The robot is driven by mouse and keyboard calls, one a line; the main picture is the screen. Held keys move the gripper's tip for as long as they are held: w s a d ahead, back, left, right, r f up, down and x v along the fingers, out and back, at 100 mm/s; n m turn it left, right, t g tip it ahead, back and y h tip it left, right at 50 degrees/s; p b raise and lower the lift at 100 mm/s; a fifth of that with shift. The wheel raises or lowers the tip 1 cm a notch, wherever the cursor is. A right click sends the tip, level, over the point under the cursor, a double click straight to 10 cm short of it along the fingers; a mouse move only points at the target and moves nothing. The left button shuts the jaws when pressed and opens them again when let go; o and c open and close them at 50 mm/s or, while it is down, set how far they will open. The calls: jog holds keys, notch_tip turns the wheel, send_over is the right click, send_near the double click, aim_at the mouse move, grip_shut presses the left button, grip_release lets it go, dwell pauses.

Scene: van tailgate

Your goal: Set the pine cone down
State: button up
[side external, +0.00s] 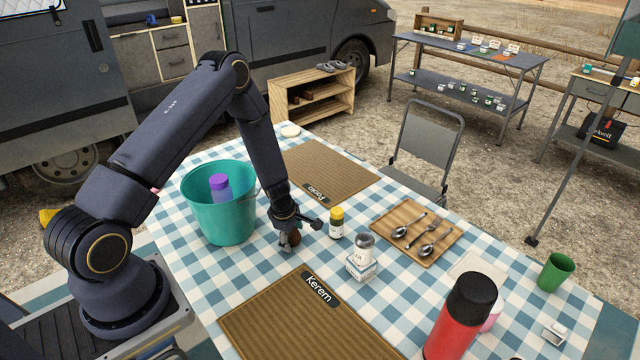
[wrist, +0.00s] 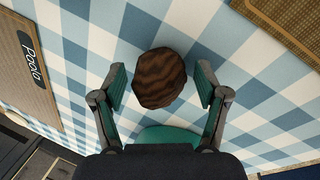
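The brown pine cone (wrist: 160,78) is between the two fingers of my gripper (wrist: 161,85) in the wrist view. A gap shows on each side of it, so the fingers are open and apart from it. In the side view my gripper (side external: 301,234) is low over the checked tablecloth, right of the teal bucket (side external: 222,222), with the pine cone (side external: 294,238) partly hidden by a finger. The cone appears to be at the tablecloth; its underside cannot be seen clearly.
A yellow-capped bottle (side external: 336,224) and a shaker on a small box (side external: 362,266) stand right of my gripper. Woven placemats lie behind (side external: 345,165) and in front (side external: 270,330). A cutlery tray (side external: 440,252) and red flask (side external: 462,320) are farther right. The bucket holds a purple-capped bottle (side external: 220,187).

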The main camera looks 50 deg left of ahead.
jog(key=s+d+r+m+t+h, duration=0.15)
jog(key=d+r+m, duration=0.25)
jog(key=r, duration=0.7)
jog(key=s+d+r+m+h, duration=0.15)
jog(key=d+r+m, duration=0.3)
jog(key=r, duration=0.55)
jog(key=s+d+r+m+t+h, duration=0.1)
jog(key=s+d+r+m, duration=0.3)
jog(key=r, duration=0.7)
jog(key=s+r+m+y, duration=0.1)
jog(key=s+r+m, duration=0.3)
jog(key=s, duration=0.3)
jog(key=s+d+r+m+y, duration=0.1)
jog(key=s+r+m, duration=0.3)
jog(key=s+m, duration=0.2)
jog(key=shift+s+r+m+t+y, duration=0.35)
jog(key=shift+s+m+y, duration=0.05)
jog(key=shift+m, duration=0.05)
